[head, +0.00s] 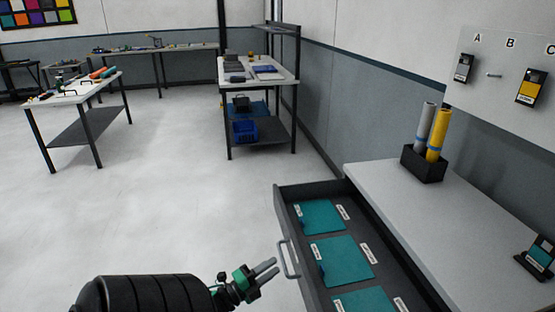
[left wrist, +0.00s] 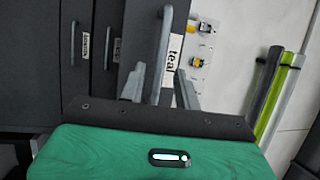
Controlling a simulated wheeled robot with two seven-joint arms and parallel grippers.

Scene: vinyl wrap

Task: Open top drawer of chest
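The chest's top drawer (head: 362,205) stands pulled out in the head view, with teal sheets (head: 341,259) and small white labels inside. Its grey bar handle (head: 288,259) is on the drawer's front face. The handle also shows in the left wrist view (left wrist: 160,50), beside a label reading "teal". My left gripper (head: 267,268) is just left of the handle, with its fingertips pointing at it. In the left wrist view, the fingers (left wrist: 160,88) are spread apart with the handle in line between them; the head view shows a small gap to it. My right gripper is out of view.
The chest's pale top (head: 440,215) carries a black holder (head: 423,164) with grey and yellow rolls. Lower drawer handles (left wrist: 108,47) show in the wrist view. Worktables stand farther back. The floor left of the drawer is clear.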

